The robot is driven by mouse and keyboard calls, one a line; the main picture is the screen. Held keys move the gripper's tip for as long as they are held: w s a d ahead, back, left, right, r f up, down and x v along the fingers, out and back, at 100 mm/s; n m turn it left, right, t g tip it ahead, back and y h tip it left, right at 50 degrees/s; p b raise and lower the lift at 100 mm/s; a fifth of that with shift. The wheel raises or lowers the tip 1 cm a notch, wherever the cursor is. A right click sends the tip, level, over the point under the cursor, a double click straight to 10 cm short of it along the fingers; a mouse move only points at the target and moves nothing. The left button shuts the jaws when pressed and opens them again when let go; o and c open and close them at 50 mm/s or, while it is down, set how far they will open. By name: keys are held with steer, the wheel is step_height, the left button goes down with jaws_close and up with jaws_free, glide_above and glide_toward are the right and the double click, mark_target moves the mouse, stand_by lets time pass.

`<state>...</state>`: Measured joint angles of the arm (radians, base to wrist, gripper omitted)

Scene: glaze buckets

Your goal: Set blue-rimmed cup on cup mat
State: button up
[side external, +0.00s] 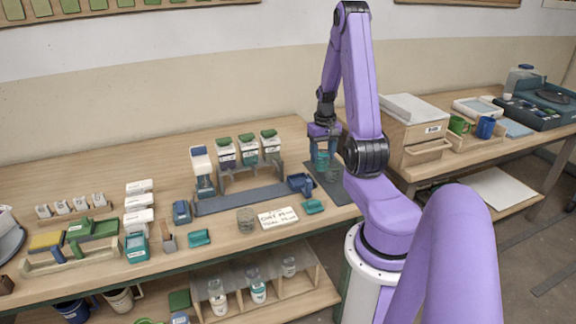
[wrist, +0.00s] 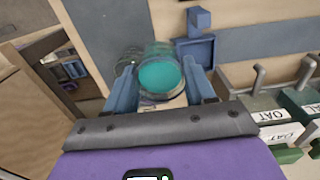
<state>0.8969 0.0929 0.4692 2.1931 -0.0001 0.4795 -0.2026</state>
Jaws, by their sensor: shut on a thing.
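My gripper (side external: 322,138) is shut on a clear cup (side external: 321,160) with teal inside, above the dark mat (side external: 338,192) at the right end of the left-hand table. In the wrist view the cup (wrist: 160,73) sits between the two blue fingers of my gripper (wrist: 163,80), and its round teal inside faces the camera. The rim's colour is hard to tell. A second clear glass (side external: 334,174) stands just right of the held cup. It shows partly behind the left finger in the wrist view (wrist: 128,60). I cannot tell whether the held cup touches the mat.
A stand (side external: 250,178) with several green-lidded jars is farther left. A wooden drawer box (side external: 420,135) is on the right-hand table. The mat's front part is bare.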

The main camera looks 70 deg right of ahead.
steer(key=s, duration=0.9)
steer(key=shift+w+a+f, duration=0.1)
steer(key=shift+a+f, duration=0.05)
steer(key=shift+f, duration=1.7)
steer(key=shift+a+f, duration=0.1)
steer(key=shift+f, duration=1.75)
steer(key=shift+f, duration=0.3)
steer(key=o, duration=0.9)
steer(key=shift+r, duration=3.5)
steer(key=shift+w, duration=0.1)
